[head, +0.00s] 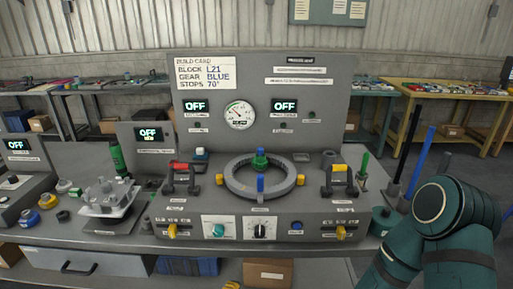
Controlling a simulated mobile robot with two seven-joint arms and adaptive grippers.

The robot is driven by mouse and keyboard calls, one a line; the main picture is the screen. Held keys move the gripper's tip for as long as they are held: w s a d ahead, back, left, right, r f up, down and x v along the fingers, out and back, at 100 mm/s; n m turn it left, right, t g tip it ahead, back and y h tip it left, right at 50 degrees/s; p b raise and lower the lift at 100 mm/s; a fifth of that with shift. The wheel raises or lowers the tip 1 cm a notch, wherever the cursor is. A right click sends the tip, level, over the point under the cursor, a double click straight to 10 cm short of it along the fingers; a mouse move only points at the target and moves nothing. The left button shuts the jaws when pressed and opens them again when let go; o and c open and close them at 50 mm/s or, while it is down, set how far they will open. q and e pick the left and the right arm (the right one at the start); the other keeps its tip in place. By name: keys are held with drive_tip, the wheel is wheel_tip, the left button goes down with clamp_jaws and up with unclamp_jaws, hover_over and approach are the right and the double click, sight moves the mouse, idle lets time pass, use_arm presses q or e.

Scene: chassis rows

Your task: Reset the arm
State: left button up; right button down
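A teal arm (440,225), my right one, shows at the lower right, bent at a rounded joint beside the bench's right end. Its gripper is not in view. My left arm and gripper are not in view either. The grey test console (265,195) stands on the bench in front of me. Two toggle clamps stand beside the ring, one with a red handle (180,166) and one with an orange handle (343,168). Both console displays read OFF.
A build card (205,73) reads block L21, gear BLUE, stops 70. A black rod (421,155) stands right of the console. A drawer (90,263) is below.

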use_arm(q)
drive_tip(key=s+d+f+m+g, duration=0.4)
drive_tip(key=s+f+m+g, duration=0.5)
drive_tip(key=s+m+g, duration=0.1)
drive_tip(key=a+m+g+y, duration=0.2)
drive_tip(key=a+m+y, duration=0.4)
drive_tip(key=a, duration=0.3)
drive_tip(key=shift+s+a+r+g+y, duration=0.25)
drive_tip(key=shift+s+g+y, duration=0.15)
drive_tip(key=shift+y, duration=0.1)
